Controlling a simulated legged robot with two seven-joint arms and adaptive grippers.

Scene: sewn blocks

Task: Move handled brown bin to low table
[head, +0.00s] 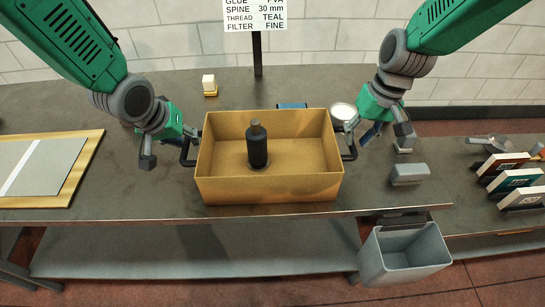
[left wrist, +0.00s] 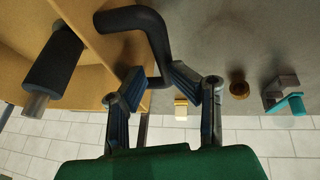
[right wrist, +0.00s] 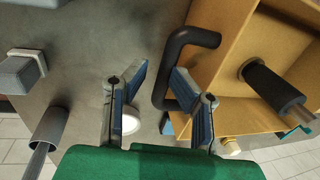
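The handled brown bin (head: 270,190) stands on the dark grey table, with a black bottle (head: 257,146) upright inside. It has a black handle on each side. My left gripper (head: 168,146) is at the bin's left handle (left wrist: 158,40); in the left wrist view its fingers (left wrist: 160,80) are apart with the handle between them. My right gripper (head: 376,133) is at the right handle (right wrist: 163,75); in the right wrist view its fingers (right wrist: 160,75) are apart with the handle between them. A lower table (head: 465,205) is at the right.
Several upright books (head: 515,180) and a scoop (head: 490,142) occupy the lower table. A grey bin (head: 402,257) is at the table's front right. A grey brush-like block (head: 408,175) and a white round thing (head: 343,111) lie right of the brown bin. A board (head: 40,165) lies at left.

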